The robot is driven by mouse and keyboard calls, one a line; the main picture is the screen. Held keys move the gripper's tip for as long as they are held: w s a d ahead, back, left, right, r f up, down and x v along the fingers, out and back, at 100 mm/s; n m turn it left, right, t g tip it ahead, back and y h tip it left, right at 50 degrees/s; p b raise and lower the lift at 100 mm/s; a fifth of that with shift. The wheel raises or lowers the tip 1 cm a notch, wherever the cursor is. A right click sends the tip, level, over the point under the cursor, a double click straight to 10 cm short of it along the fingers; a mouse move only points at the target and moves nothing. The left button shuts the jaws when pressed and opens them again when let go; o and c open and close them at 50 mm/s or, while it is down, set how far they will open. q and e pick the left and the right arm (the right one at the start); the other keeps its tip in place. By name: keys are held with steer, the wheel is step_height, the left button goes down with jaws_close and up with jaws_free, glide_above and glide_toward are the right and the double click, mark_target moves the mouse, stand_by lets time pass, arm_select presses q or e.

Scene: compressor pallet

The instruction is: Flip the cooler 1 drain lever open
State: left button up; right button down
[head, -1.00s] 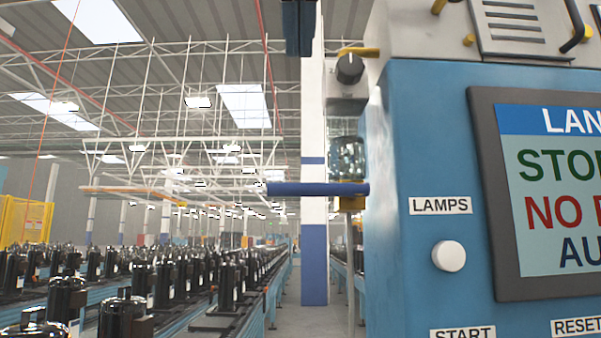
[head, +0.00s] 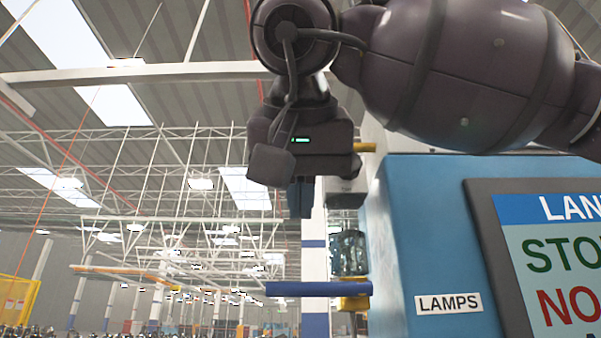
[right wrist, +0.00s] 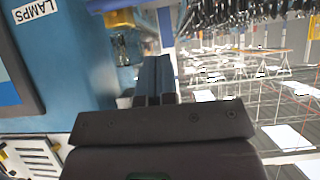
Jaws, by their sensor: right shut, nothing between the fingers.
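A blue bar-shaped lever (head: 318,289) points left, level, from a yellow valve body (head: 354,303) beside the blue cabinet. It sits just below a clear bowl (head: 348,252). I take this for the drain lever; no label for it shows. My right gripper (head: 301,214) hangs fingers-down above the lever, shut and empty, with a visible gap in the picture. In the right wrist view the shut fingers (right wrist: 153,78) point toward the bowl (right wrist: 122,47) and the yellow part (right wrist: 119,18). My left gripper is not in view.
The blue cabinet (head: 400,240) stands at the right with a LAMPS label (head: 448,303) and a screen (head: 555,260). A white and blue column (head: 314,260) rises behind the lever. The space left of the lever is open, with racks and roof beams far off.

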mark_target(319, 290)
steer(key=w+f, duration=0.3)
steer(key=f, duration=0.2)
steer(key=shift+w+f+b, duration=0.25)
steer(key=shift+f+b, duration=0.1)
